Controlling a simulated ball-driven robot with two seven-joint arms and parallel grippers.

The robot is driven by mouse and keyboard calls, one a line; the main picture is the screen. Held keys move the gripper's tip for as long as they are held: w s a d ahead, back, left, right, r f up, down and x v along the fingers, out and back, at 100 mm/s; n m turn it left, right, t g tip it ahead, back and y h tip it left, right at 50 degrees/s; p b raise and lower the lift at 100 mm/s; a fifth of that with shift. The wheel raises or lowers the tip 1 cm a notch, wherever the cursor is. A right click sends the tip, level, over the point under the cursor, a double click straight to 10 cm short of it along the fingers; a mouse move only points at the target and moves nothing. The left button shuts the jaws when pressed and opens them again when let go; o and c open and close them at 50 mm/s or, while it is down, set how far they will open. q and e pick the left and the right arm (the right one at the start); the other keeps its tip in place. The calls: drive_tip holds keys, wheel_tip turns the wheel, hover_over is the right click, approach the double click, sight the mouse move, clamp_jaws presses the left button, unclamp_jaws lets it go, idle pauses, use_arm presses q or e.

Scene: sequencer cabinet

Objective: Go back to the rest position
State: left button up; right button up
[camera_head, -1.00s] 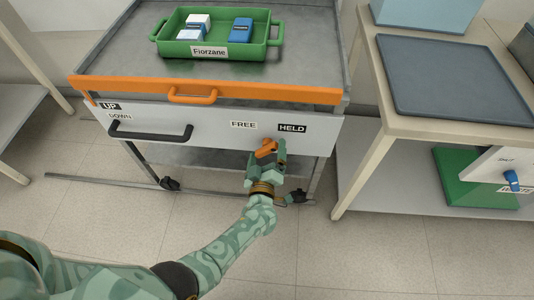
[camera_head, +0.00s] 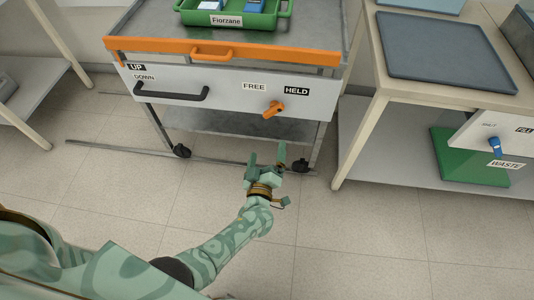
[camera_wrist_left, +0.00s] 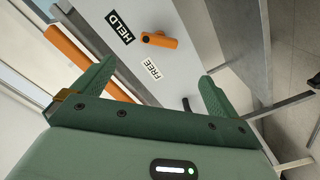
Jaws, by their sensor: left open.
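My left gripper (camera_head: 267,160) is open and empty below the front panel of the cart, apart from the orange lever. It also shows in the left wrist view (camera_wrist_left: 155,85), its two green fingers spread wide. The orange lever (camera_head: 273,108) sits on the white panel (camera_head: 225,97) below the HELD label (camera_head: 297,91) and the FREE label (camera_head: 254,87). In the left wrist view the lever (camera_wrist_left: 158,40) lies beyond the fingers, untouched. My right gripper is not in view.
The cart carries a green Fiorzane tray (camera_head: 283,22) and has an orange front handle (camera_head: 212,56) and a black handle (camera_head: 172,94). A bench with a grey mat (camera_head: 440,52) stands at right. A green block (camera_head: 455,150) is on its lower shelf. The floor before the cart is clear.

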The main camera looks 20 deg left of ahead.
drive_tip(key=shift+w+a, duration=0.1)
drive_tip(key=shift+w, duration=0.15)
